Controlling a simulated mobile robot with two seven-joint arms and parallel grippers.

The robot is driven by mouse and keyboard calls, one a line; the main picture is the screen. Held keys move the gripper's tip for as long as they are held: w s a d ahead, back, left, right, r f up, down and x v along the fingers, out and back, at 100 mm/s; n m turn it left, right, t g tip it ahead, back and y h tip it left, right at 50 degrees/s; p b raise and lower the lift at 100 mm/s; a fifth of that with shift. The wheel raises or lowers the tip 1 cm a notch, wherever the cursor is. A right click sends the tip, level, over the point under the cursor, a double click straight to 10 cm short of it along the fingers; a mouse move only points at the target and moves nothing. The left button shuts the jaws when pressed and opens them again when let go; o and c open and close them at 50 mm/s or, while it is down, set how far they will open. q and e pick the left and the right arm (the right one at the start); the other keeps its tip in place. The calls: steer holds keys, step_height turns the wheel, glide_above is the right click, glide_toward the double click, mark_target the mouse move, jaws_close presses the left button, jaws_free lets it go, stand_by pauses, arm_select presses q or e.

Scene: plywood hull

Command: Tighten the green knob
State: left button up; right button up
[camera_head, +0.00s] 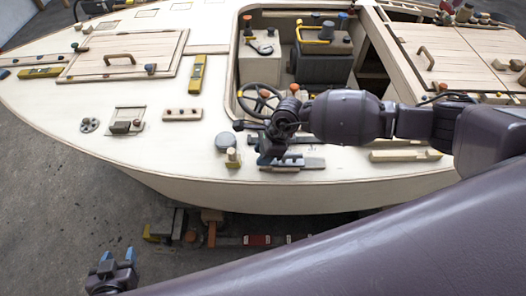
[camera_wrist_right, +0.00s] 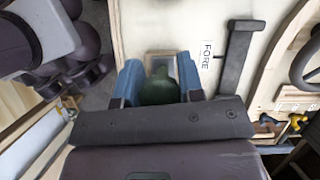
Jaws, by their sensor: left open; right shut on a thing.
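The green knob (camera_wrist_right: 158,90) shows in the right wrist view, dark and rounded, on a small wooden base on the pale hull deck. My right gripper (camera_wrist_right: 157,77) has its blue fingers on both sides of the knob and is shut on it. In the head view my right gripper (camera_head: 269,151) is down at the near edge of the deck, and it hides the knob there. My left gripper (camera_head: 118,257) is open and empty, low at the left over the grey floor, away from the hull.
A "FORE" label (camera_wrist_right: 206,62) and a dark lever (camera_wrist_right: 236,62) lie beside the knob. Open deck lies further left.

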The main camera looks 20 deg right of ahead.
steer(key=shift+m+t+p, duration=0.35)
steer(key=shift+m+t, duration=0.05)
steer(key=shift+m, duration=0.5)
steer(key=o, duration=0.9)
steer(key=shift+r, duration=0.1)
steer(key=v, duration=1)
steer(key=shift+d+r+b, duration=0.15)
steer(key=shift+r+b, duration=0.15)
steer(key=shift+r, duration=0.05)
